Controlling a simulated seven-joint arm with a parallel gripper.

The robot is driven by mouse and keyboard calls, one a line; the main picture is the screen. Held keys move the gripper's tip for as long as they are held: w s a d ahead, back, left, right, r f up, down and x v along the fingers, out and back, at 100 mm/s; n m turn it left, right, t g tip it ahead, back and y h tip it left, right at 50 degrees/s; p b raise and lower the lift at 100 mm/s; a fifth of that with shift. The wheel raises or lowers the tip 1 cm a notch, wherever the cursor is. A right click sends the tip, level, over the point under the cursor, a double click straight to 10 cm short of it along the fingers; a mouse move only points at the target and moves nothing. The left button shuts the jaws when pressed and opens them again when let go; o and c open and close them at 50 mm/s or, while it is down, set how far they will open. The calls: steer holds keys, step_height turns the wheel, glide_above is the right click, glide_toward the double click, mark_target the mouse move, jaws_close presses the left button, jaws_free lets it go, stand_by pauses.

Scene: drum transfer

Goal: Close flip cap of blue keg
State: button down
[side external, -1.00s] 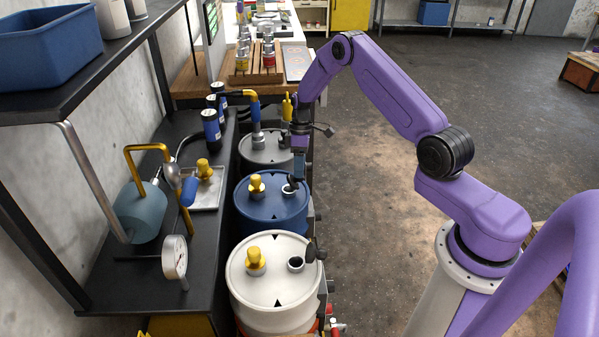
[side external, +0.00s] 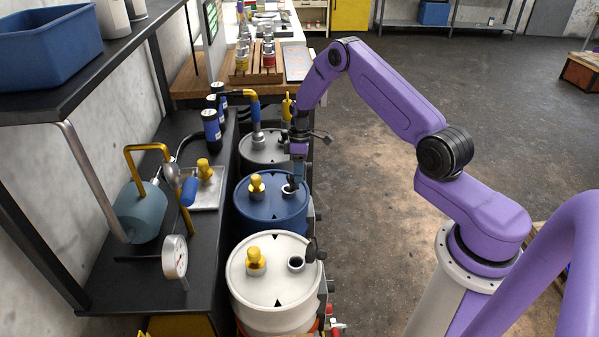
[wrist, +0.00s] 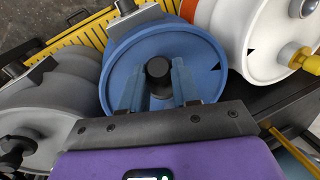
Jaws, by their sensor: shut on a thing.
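The blue keg (side external: 268,209) stands between the grey and white kegs, with a yellow valve knob (side external: 257,187) and a white-rimmed opening on its lid. My gripper (side external: 296,181) is low over the right part of this lid, at the opening. In the wrist view, its two blue-grey fingers (wrist: 158,88) point at the blue keg's lid (wrist: 200,50), one on each side of a dark round cap (wrist: 158,69). They are shut on this flip cap. The fingers partly hide it, and its exact angle to the opening cannot be told.
The white keg (side external: 262,292) stands nearer the camera, with its dark cap (side external: 314,248) raised beside an open mouth. The grey keg (side external: 262,150) stands behind. A black bench (side external: 215,255) with a gauge lies left. Open floor lies to the right.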

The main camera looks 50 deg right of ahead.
mark_target(292, 177)
steer(key=shift+w, duration=0.1)
steer(key=shift+w+a+g+h, duration=0.3)
steer(key=shift+g+h, duration=0.2)
steer(key=shift+g, duration=0.1)
steer(key=shift+w+a+g+h, duration=0.2)
steer(key=shift+a+g+h, duration=0.05)
steer(key=shift+g+h, duration=0.3)
steer(key=shift+w+a+f+m+g+h, duration=0.1)
steer(key=shift+w+a+m+g+h, duration=0.15)
steer(key=shift+g+h, duration=0.25)
steer(key=shift+w+a+f+m+g+h, duration=0.1)
steer(key=shift+w+a+m+g+h, duration=0.1)
steer(key=shift+g+h, duration=0.2)
steer(key=shift+g, duration=0.25)
steer(key=c, duration=0.8)
jaws_free()
steer(key=shift+w+a+r, duration=0.15)
steer(key=shift+w+r, duration=0.3)
steer(key=shift+r, duration=1.4)
steer(key=shift+w+a+r, duration=0.15)
steer(key=shift+w+r, duration=0.25)
steer(key=shift+r, duration=1.5)
steer(key=shift+w+a+r, duration=0.15)
steer(key=shift+w+r, duration=0.3)
steer(key=shift+r, duration=1.4)
